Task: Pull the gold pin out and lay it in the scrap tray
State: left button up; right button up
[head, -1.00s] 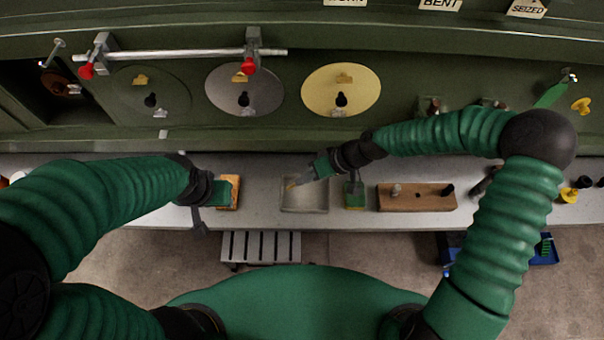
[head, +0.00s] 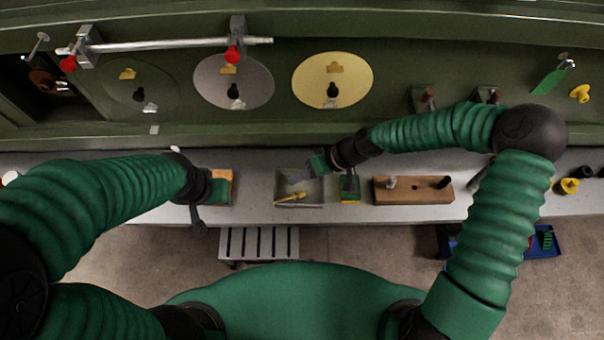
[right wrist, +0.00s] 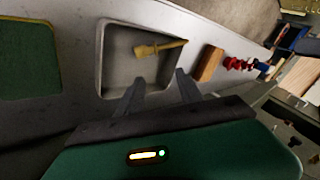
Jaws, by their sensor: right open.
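The gold pin (head: 290,197) lies in the grey scrap tray (head: 314,203) on the bench. In the right wrist view the pin (right wrist: 160,48) rests on its side inside the tray (right wrist: 99,62), with its thick head to the left. My right gripper (head: 297,178) is over the back of the tray. In the right wrist view its two fingers (right wrist: 160,77) are spread, with nothing between them and the pin apart from their tips. My left gripper (head: 221,190) is at the bench to the left of the tray; its fingertips are not clear.
A wooden block (head: 412,190) with pegs stands right of the tray, with a green and yellow block (head: 349,188) between. Behind, the green panel carries a grey disc (head: 215,80), a yellow disc (head: 330,85) and a metal bar (head: 165,45) with red knobs.

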jog(key=shift+d+r, duration=0.1)
jog(key=shift+d, duration=0.15)
pick_arm(q)
jog(key=shift+a+f+b, duration=0.3)
jog(key=shift+f+b, duration=0.45)
jog(key=shift+f, duration=0.1)
pick_arm(e)
jog(key=v, duration=1.6)
jog(key=shift+a+r, duration=0.2)
jog(key=shift+a, duration=0.05)
